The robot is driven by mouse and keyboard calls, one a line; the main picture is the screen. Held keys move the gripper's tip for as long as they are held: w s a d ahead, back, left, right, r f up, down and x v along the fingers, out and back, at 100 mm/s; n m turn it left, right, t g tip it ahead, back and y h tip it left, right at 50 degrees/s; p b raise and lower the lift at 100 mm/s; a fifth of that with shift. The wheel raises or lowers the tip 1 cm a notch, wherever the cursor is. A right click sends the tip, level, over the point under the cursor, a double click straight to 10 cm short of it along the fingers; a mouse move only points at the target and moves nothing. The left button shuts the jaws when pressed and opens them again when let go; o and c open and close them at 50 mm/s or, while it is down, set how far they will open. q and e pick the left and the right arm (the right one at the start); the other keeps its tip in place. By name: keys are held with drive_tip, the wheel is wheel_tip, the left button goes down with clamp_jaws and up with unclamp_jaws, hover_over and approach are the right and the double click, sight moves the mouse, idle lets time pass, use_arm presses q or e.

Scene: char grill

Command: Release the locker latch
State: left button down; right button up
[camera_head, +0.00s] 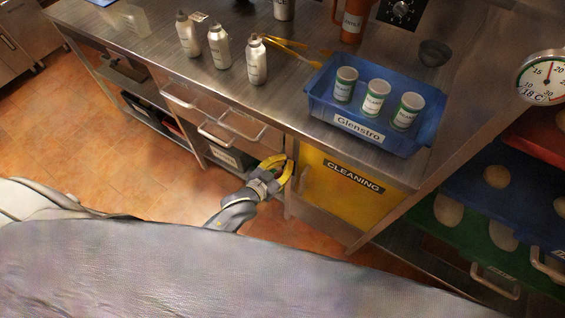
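The locker is a yellow door (343,200) labelled CLEANING, set under the right part of the steel counter; it looks closed. A pale vertical handle (304,180) shows near its left edge. My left gripper (288,165) has yellow fingers and reaches up to the steel post at the locker's left edge. Its fingertips look spread apart, with a gap between them. The latch itself is small and dark there, and I cannot make it out clearly or tell whether the fingers touch it. My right gripper is not in view.
A blue Glenstro crate (326,112) with three cans stands on the counter above the locker. Drawers with protruding handles (215,133) lie left of my gripper. Coloured trays (461,240) and a dial thermometer (543,80) are at the right. The floor (130,165) at left is clear.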

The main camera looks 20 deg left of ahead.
use_arm(q)
drive_tip(key=shift+s+a+f, duration=0.2)
drive_tip(key=shift+s+f, duration=0.1)
drive_tip(key=shift+f, duration=0.15)
drive_tip(key=shift+s+a+f, duration=0.2)
drive_tip(key=shift+s+f, duration=0.05)
drive_tip(key=shift+f, duration=0.15)
